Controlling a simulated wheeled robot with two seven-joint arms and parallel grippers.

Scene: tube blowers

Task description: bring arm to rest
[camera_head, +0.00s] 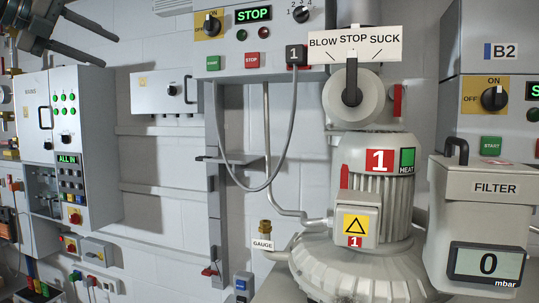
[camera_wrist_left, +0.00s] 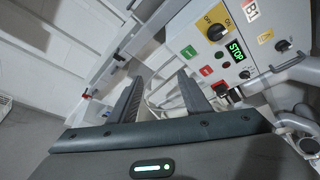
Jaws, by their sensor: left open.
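My left gripper (camera_head: 103,50) is in the top left corner of the head view, with its dark fingers spread apart. It is open and holds nothing. In the left wrist view its two fingers (camera_wrist_left: 160,80) stand apart, with a hose and wall behind the gap. The gripper is raised in front of the wall, above the grey MAINS cabinet (camera_head: 85,130) in the picture. Most of the left arm is outside the head view. My right gripper is in neither view.
Blower 1 (camera_head: 378,155) stands right of centre, its lever (camera_head: 351,80) upright under STOP. The B1 control box (camera_wrist_left: 215,40) reads STOP. A FILTER unit (camera_head: 483,210) showing 0 mbar stands at right. A small grey box (camera_head: 160,92) hangs on the wall.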

